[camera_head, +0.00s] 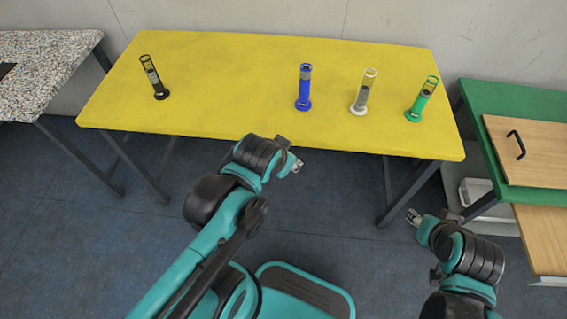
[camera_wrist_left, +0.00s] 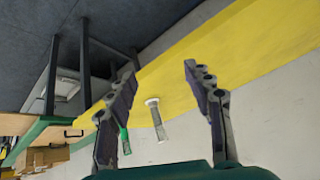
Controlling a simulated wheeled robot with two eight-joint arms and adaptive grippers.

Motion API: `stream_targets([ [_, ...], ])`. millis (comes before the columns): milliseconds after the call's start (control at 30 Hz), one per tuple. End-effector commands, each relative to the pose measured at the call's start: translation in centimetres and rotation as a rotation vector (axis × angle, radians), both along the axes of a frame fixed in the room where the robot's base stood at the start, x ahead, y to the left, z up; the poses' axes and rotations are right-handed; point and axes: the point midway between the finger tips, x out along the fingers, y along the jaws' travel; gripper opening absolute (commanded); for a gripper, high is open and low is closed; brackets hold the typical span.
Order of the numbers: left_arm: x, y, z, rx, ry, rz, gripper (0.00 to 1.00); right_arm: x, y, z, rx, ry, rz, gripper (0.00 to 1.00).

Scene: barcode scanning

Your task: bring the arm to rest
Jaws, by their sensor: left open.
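My left arm reaches in from the left in the head view, with its gripper (camera_head: 297,166) just in front of the yellow table's near edge. In the left wrist view that gripper (camera_wrist_left: 160,74) is open, its two fingers spread apart with nothing between the tips. My right gripper (camera_head: 413,217) is low at the right, over the floor in front of the table. It is too small to tell whether it is open or shut. On the yellow table (camera_head: 230,90) stand upright tubes with round bases: black (camera_head: 153,78), blue (camera_head: 304,88), white (camera_head: 364,92) and green (camera_head: 422,100).
A speckled table (camera_head: 50,75) stands at the left. A green table (camera_head: 510,100) at the right bears a wooden panel (camera_head: 535,165) with a black handle. The wall is behind. The yellow table's middle and front are clear.

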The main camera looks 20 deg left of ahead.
Motion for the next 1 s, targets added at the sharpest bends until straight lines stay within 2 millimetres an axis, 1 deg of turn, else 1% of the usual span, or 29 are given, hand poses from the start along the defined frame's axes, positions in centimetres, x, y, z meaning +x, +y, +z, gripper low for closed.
stream_targets([
  [33, -0.9, -0.1, -0.2, -0.061, -0.006, 0.049, 0.52, 0.0, 0.0, 0.0, 0.000, 0.000, 0.000, 0.40],
  [67, -1.3, -0.3, -0.3, -0.091, -0.008, 0.072, 0.52, 0.0, 0.0, 0.0, 0.000, 0.000, 0.000, 0.40],
  [200, -2.0, -0.7, -0.4, -0.168, -0.014, 0.127, 0.52, 0.0, 0.0, 0.0, 0.000, 0.000, 0.000, 0.40],
  [1000, -2.1, -0.7, -0.4, -0.170, -0.014, 0.128, 0.52, 0.0, 0.0, 0.0, 0.000, 0.000, 0.000, 0.40],
])
